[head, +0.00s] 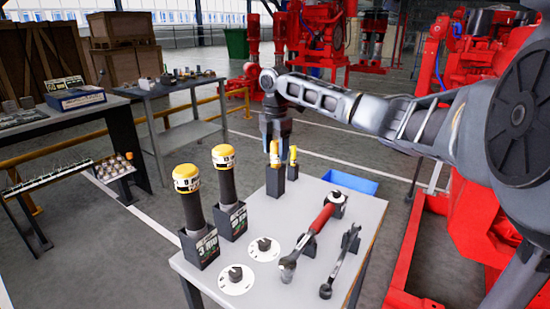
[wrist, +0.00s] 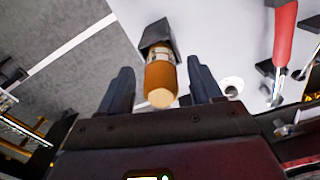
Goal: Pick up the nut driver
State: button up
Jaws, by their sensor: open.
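An orange-handled tool (head: 274,152), which looks like the nut driver, stands upright in a dark holder (head: 275,183) at the far end of the grey table (head: 345,256). A yellow-handled tool (head: 293,155) stands just right of it. My gripper (head: 276,137) points down right above the orange handle. In the wrist view, the orange handle (wrist: 160,80) sits between the two spread fingers of my gripper (wrist: 160,75), with a gap on each side. The handle's lower part is hidden in the dark holder (wrist: 156,34).
Two black-and-yellow cylinders (head: 187,178) (head: 223,157) stand in dark boxes on the table's left. A red-handled wrench (head: 319,219) and a dark wrench (head: 345,252) lie on stands at the right. A blue bin (head: 350,182) is behind the table. Red machinery (head: 470,200) stands at the right.

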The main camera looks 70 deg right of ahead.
notch_tip(320, 180, down, 2)
grip_shut()
dwell(0.7)
